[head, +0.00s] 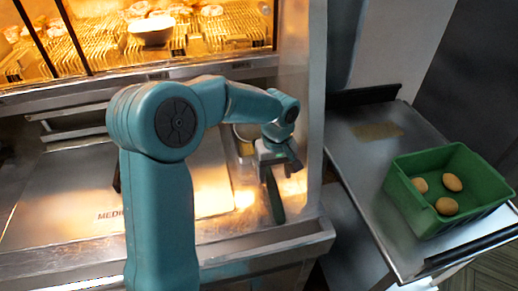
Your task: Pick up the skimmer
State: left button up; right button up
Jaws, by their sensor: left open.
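A long dark-green handle (275,198), which looks like the skimmer's, points toward the front edge of the metal counter, right of the lid plate. Its upper end is hidden behind my left gripper, so I cannot see the skimmer's head. My left gripper (278,158) is open, right above the upper end of this handle, with its jaws pointing down. I cannot tell whether a jaw touches the handle. My right gripper is out of view.
A small round container (243,146) stands just left of the gripper. A lit warming cabinet (150,35) with wire racks is behind. A lower metal side table (365,165) on the right holds a green crate (418,212) with three brown egg-shaped items.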

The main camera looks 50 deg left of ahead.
aim_at(273, 186)
pick_arm(q)
jog(key=shift+d+f, duration=0.1)
jog(key=shift+f, duration=0.35)
jog(key=shift+s+f, duration=0.1)
jog(key=shift+s, duration=0.05)
jog(key=shift+s+d+f+p, duration=0.1)
jog(key=shift+s+f+p, duration=0.2)
jog(key=shift+f, duration=0.25)
jog(key=shift+s+d+f+p, duration=0.1)
jog(key=shift+s+f+p, duration=0.2)
jog(key=shift+f, duration=0.2)
jog(key=f, duration=0.1)
jog(key=w+f, duration=0.1)
jog(key=f, duration=0.1)
jog(key=shift+f, duration=0.1)
jog(key=shift+s, duration=0.35)
jog(key=c, duration=0.4)
jog(key=shift+w, duration=0.2)
grip_shut()
